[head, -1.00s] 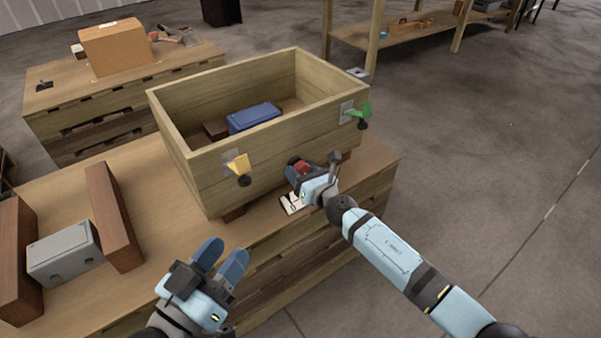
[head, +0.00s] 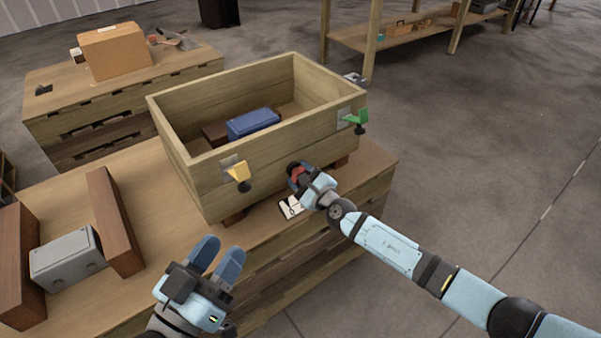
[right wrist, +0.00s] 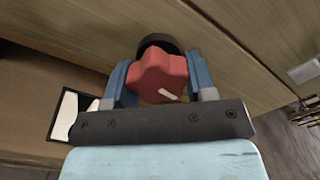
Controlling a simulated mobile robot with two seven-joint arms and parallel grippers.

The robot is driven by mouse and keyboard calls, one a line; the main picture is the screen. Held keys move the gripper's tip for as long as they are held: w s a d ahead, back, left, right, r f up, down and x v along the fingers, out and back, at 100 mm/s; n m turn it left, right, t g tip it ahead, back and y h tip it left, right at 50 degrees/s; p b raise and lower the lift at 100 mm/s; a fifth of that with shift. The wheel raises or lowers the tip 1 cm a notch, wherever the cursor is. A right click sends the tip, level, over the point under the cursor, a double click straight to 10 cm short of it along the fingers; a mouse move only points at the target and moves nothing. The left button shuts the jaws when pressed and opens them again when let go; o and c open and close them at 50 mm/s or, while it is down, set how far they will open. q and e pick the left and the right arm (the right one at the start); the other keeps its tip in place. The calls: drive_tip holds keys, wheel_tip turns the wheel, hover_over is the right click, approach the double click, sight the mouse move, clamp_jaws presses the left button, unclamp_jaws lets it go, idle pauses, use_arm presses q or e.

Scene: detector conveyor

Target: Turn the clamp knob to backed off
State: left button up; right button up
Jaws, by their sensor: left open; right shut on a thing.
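The clamp knob (right wrist: 158,75) is red and lobed, with a short white mark on its face. It sits on a dark round base against the front wall of the wooden crate (head: 205,192). In the head view the knob (head: 297,171) is partly hidden by my right gripper. My right gripper (right wrist: 160,85) is shut on the knob, with one blue finger on each side of it. My left gripper (head: 217,254) is open and empty, in front of the bench's near edge and well apart from the crate.
A yellow clip (head: 238,171) and a green clip (head: 357,118) are on the crate. A blue box (head: 253,123) lies inside. A white card (head: 290,207) lies by the knob. A grey box (head: 68,258) stands between two brown blocks at left.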

drive_tip(key=shift+n, duration=0.9)
use_arm(q)
drive_tip(key=shift+a+f+y+p, duration=0.25)
drive_tip(key=shift+f+y+p, duration=0.1)
drive_tip(key=shift+y+p, duration=0.05)
use_arm(e)
drive_tip(key=shift+n, duration=0.4)
drive_tip(key=o, duration=0.9)
use_arm(q)
drive_tip(key=shift+r, duration=0.15)
